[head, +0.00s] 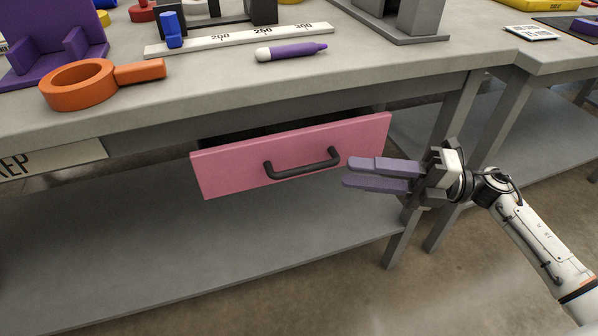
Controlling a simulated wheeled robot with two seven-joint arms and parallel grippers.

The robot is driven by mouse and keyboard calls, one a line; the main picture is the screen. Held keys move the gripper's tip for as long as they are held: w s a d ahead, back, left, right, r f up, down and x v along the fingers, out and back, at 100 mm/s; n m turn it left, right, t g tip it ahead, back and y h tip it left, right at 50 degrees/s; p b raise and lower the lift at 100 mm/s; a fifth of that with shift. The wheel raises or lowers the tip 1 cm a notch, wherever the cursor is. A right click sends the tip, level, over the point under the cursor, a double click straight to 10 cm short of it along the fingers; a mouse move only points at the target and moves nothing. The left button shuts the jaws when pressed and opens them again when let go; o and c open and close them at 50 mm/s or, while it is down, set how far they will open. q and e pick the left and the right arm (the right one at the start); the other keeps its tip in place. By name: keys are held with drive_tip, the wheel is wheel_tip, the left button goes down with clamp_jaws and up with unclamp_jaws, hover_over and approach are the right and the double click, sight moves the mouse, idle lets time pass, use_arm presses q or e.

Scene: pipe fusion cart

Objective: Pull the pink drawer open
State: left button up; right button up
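The pink drawer (235,165) sits under the grey workbench top, with its front standing out a little from the bench and a dark gap showing above it. Its black bar handle (303,164) is on the middle of the front. My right gripper (346,174) is just right of the handle, in front of the drawer's right part. Its two purple fingers point left and are a little apart, with nothing seen between them. The fingertips look close to the handle but not around it. My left gripper is not in view.
On the workbench (390,70) are an orange ring with a handle (80,84), a purple marker (290,51), a white ruler (240,38) and a purple stand (55,50). A lower shelf (190,245) runs below the drawer. Bench legs (400,245) stand behind my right gripper.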

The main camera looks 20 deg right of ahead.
sight(305, 167)
drive_tip(key=x, duration=1)
drive_tip(key=shift+s+a+f, duration=0.1)
drive_tip(key=shift+s+a, duration=0.05)
drive_tip(key=shift+c, duration=0.4)
clamp_jaws()
